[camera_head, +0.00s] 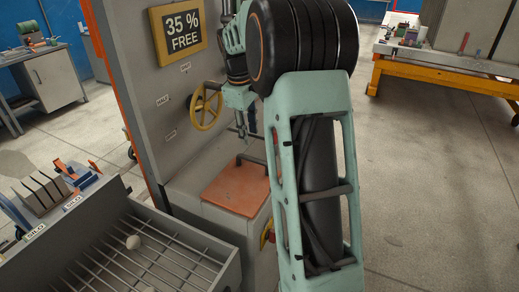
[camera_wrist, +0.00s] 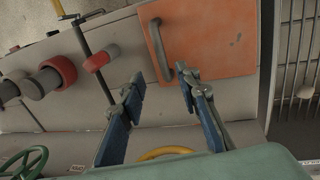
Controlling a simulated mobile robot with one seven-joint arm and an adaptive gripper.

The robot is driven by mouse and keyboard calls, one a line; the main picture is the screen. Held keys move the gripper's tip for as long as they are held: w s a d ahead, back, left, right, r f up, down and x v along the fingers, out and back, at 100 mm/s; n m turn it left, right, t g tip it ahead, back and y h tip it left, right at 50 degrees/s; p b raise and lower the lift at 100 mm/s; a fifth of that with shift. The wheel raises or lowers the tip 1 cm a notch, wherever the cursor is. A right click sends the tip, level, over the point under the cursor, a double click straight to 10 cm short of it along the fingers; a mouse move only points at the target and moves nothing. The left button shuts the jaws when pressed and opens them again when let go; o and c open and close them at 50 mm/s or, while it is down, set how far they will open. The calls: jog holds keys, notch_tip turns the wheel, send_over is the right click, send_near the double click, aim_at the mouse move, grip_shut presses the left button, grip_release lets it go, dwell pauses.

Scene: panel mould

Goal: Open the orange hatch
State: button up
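The orange hatch (camera_head: 236,188) lies flat and shut on top of a low grey box beside the tall grey panel. In the wrist view the hatch (camera_wrist: 218,38) fills the upper right, with a dark bar handle (camera_wrist: 160,50) along its left edge. My gripper (camera_wrist: 160,84) is open and empty, its two blue-padded fingers spread apart. The handle's lower end shows between the fingertips in that view; I see no contact. In the head view my gripper (camera_head: 245,128) hangs above the hatch's far side, partly hidden by my arm.
A yellow handwheel (camera_head: 207,106) sits on the panel close to my gripper. A barred grey silo bin (camera_head: 150,258) stands at the front left. The wrist view shows red and grey knobs (camera_wrist: 60,70) and a green wheel (camera_wrist: 25,162). Open floor lies to the right.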

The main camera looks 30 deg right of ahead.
aim_at(253, 158)
jog(key=f, duration=0.3)
jog(key=d+f, duration=0.1)
jog(key=f, duration=0.3)
jog(key=w+f+p, duration=0.1)
jog(key=f, duration=0.2)
jog(key=shift+w+d+f, duration=0.1)
jog(key=shift+d+f, duration=0.05)
jog(key=shift+d, duration=0.05)
grip_shut()
